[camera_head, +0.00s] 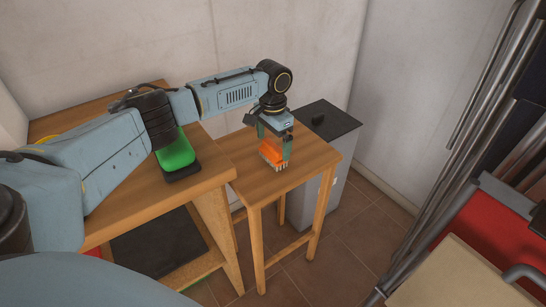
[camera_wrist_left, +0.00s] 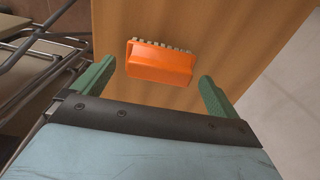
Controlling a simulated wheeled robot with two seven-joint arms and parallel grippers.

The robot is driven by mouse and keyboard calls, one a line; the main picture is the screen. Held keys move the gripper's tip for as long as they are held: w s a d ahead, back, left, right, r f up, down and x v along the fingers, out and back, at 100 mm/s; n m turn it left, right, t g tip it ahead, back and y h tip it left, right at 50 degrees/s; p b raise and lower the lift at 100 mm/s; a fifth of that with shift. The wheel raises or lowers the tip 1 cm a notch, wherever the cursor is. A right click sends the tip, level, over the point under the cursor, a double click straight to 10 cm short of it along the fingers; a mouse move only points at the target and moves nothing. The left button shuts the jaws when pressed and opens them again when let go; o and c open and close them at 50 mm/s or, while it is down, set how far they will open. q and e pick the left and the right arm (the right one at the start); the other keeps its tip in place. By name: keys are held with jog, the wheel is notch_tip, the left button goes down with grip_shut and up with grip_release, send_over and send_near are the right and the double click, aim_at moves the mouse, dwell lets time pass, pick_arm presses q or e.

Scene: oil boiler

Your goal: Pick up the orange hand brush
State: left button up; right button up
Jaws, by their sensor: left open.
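The orange hand brush (camera_head: 271,153) lies on a small wooden stool (camera_head: 284,184), its pale bristles showing along one edge. In the left wrist view the brush (camera_wrist_left: 160,63) lies just beyond the fingertips, across the gap between them. My left gripper (camera_head: 274,143) is open and reaches down over the brush, its green fingers spread. The left wrist view shows the same gripper (camera_wrist_left: 157,76) empty, with one finger to each side of the brush. In the head view the fingers hide part of the brush. My right gripper is not in view.
A wooden workbench (camera_head: 213,172) with a green object (camera_head: 176,152) on it stands left of the stool. A grey bin with a dark lid (camera_head: 327,120) stands close behind the stool. Metal pipes (camera_head: 440,165) and a red cart-like object (camera_head: 490,225) are at the right.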

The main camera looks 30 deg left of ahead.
aim_at(273, 145)
pick_arm(q)
jog(key=shift+f, duration=0.4)
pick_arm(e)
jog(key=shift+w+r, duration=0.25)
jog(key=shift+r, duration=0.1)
pick_arm(q)
jog(key=c, duration=1.1)
jog(key=shift+r, duration=0.45)
notch_tip(273, 145, up, 9)
jog(key=p, duration=0.3)
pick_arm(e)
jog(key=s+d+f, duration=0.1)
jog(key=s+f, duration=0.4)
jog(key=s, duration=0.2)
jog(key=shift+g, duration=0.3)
pick_arm(q)
jog(key=shift+r, duration=0.1)
